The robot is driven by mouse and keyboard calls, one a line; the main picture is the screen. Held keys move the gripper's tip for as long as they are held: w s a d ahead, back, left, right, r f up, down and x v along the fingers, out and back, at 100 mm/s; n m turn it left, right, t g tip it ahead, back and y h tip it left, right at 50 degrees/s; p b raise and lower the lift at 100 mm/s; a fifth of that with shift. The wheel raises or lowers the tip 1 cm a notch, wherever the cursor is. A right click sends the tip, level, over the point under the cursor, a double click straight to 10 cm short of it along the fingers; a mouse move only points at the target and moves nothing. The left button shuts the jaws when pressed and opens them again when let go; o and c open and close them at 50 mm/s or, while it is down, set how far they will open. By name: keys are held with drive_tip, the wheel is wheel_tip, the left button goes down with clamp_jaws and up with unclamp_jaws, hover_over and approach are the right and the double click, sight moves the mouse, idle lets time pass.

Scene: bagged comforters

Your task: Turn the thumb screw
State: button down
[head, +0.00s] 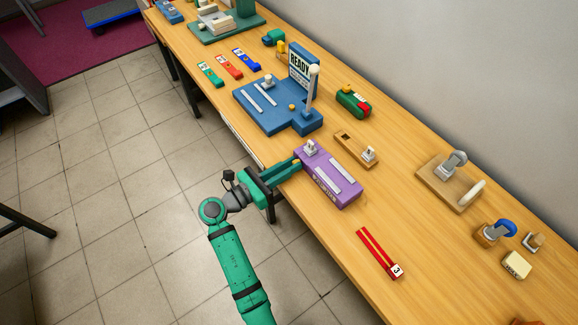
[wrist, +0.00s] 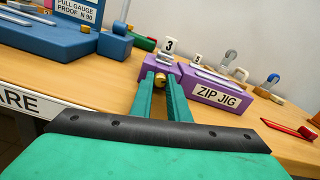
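The thumb screw is a small brass knob (wrist: 160,81) on the near face of the purple zip jig (wrist: 214,92), at the end with a white block marked 3. My gripper (wrist: 161,84) reaches the jig from the front. Its two green fingers stand close together, one on each side of the knob, and appear shut on it. In the head view, my gripper (head: 296,164) meets the left end of the purple jig (head: 333,187). The fingers hide part of the knob, so the exact contact is hard to see.
A blue pull gauge station (head: 268,108) stands to the left of the jig. A wooden block (head: 354,147) with a small fitting lies behind it. A red zip strip (head: 375,250) marked 3 lies to the right. Bare wooden table (head: 310,230) shows in front.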

drive_tip(key=shift+s, duration=0.1)
drive_tip(key=shift+a+m, duration=0.1)
drive_tip(key=shift+m, duration=2.3)
drive_tip(key=c, duration=1.7)
unclamp_jaws()
drive_tip(key=v, duration=1)
drive_tip(key=shift+s+a, duration=0.25)
drive_tip(key=shift+a, duration=0.05)
